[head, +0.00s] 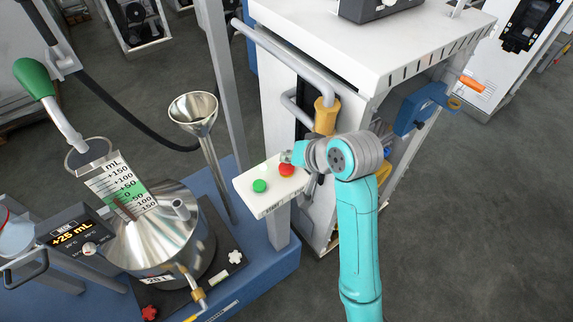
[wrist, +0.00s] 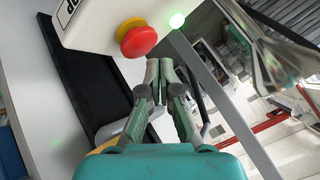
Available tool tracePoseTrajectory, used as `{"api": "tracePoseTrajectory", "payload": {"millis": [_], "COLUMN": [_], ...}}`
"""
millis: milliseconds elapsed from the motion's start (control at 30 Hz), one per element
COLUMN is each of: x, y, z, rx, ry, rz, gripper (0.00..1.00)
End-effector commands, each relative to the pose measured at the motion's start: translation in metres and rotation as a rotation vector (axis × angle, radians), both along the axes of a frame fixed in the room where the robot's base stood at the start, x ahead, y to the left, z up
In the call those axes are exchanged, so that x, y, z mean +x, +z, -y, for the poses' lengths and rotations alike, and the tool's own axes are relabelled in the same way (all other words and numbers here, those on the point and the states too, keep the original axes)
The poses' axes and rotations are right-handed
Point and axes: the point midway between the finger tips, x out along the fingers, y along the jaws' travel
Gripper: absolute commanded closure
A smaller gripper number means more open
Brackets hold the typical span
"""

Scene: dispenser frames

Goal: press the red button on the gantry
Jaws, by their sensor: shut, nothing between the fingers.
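The red button (head: 286,170) sits on the white panel (head: 267,203) of the gantry, to the right of a green button (head: 260,186). In the wrist view the red button (wrist: 138,41) is a round cap on a yellow collar, above and left of my fingertips. My gripper (head: 289,158) is at the far edge of the red button in the head view. In the wrist view my gripper (wrist: 159,66) is shut and empty, with its tips close to the cap. I cannot tell whether they touch it.
A steel kettle (head: 150,240), a funnel (head: 195,110) and a grey post (head: 215,75) stand to the left. A white cabinet (head: 350,45) with a grey pipe handle stands behind my arm. A glowing green light (wrist: 177,20) shows beside the button. Open floor lies at the right.

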Motion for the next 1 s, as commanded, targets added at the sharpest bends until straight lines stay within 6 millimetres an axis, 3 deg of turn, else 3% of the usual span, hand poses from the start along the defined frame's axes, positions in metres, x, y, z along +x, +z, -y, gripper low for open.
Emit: {"api": "tracePoseTrajectory", "payload": {"millis": [1000], "x": [-0.0002], "y": [-0.0088], "z": [0.0001], "rx": [0.000], "ry": [0.000], "rz": [0.000], "gripper": [1.00]}}
